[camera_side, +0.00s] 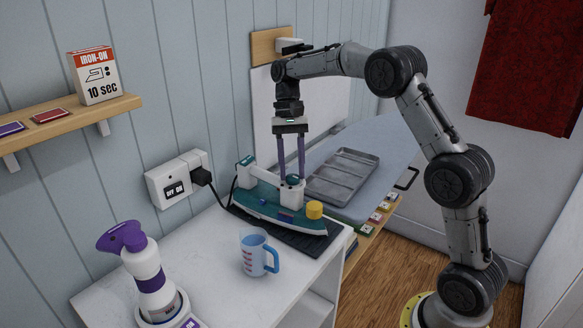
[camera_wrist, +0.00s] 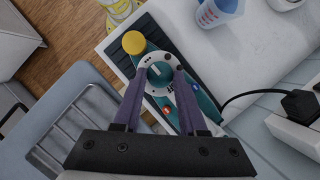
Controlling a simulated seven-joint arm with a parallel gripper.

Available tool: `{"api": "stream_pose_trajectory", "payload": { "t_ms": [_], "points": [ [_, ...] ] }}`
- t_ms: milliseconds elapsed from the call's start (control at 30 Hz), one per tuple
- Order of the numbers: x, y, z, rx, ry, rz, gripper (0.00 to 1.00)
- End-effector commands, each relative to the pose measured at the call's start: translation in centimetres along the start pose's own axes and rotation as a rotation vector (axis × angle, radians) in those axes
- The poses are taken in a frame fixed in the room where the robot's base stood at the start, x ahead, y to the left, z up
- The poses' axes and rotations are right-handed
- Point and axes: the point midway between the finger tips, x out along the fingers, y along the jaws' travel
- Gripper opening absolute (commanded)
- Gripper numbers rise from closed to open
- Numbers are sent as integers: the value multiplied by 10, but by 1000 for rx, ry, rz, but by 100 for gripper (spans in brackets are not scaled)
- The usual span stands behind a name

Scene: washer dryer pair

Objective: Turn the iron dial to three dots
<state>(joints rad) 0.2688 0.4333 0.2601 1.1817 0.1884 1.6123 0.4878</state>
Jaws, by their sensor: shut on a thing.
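The teal and white iron (camera_side: 262,203) lies on a dark ribbed mat (camera_side: 305,241) on the white counter. Its round teal dial (camera_wrist: 159,74) sits on a white ring with dark marks, too small to read as dots. A pale pointer line shows on the dial. My gripper (camera_side: 291,178) comes straight down over the iron, with its purple fingers on either side of the dial. The wrist view also shows my gripper (camera_wrist: 161,72) shut on the dial. The fingers hide part of the ring.
A yellow knob (camera_side: 314,210) stands on the iron close to the dial. A blue measuring cup (camera_side: 256,253) and a purple-topped spray bottle (camera_side: 145,268) stand on the counter. A grey tray (camera_side: 343,176) lies on the ironing board behind. A wall socket (camera_side: 177,182) holds a black plug.

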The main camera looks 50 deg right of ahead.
Motion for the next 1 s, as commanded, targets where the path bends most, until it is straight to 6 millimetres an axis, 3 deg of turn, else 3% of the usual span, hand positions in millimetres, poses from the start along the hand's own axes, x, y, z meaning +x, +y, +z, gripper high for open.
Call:
{"api": "stream_pose_trajectory", "payload": {
  "t_ms": [500, 533, 667, 700, 1000],
  "points": [
    [-1, 0, 0, 18, 3, -10, 0],
    [-1, 0, 0, 18, 3, -10, 45],
    [-1, 0, 0, 18, 3, -9, 68],
    [-1, 0, 0, 18, 2, -9, 72],
    [-2, 0, 0, 17, 1, -8, 72]
  ]
}}
